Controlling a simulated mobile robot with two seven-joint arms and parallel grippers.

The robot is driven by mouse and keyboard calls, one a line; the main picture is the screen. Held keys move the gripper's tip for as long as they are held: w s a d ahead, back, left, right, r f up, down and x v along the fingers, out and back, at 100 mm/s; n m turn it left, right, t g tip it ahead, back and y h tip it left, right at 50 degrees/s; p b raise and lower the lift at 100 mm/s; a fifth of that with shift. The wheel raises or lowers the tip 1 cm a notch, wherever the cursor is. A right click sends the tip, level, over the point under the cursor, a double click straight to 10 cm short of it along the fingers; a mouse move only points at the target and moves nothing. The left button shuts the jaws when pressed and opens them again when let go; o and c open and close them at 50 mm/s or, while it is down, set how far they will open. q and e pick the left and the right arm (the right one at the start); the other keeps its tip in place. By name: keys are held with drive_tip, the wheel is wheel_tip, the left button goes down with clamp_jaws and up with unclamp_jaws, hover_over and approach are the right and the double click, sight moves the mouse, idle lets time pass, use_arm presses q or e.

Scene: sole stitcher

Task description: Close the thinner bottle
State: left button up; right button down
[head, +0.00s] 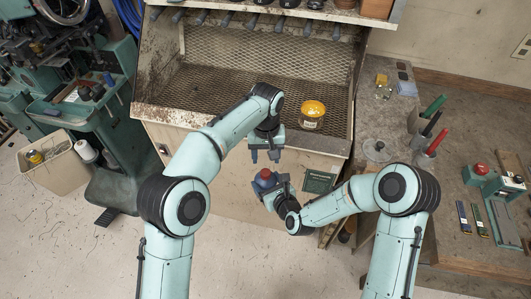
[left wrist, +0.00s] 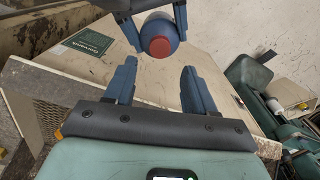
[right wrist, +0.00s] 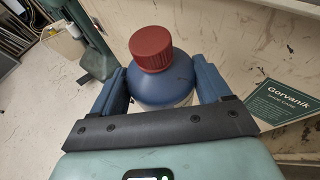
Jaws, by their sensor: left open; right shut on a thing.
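A blue bottle with a white lower part (right wrist: 165,72) is held upright-looking between the fingers of my right gripper (head: 268,184). A ribbed red cap (right wrist: 151,48) sits on its neck, slightly tilted in the right wrist view; I cannot tell whether it is tight. The red cap also shows in the head view (head: 265,174) and faces the left wrist view (left wrist: 159,47). My left gripper (head: 265,157) is open and empty, just beyond the cap in the head view. Its fingers (left wrist: 158,75) point toward the bottle but stand apart from it.
A yellow-lidded jar (head: 312,109) stands on the mesh-backed bench. A workbench (head: 390,215) at right carries green, black and red handled items (head: 429,128). A sewing-type machine (head: 100,110) and a bin (head: 55,170) stand at left. The floor in front is clear.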

sight(266, 172)
use_arm(q)
drive_tip(key=shift+r+n, duration=0.2)
drive_tip(key=shift+n, duration=0.6)
drive_tip(key=shift+f, duration=4)
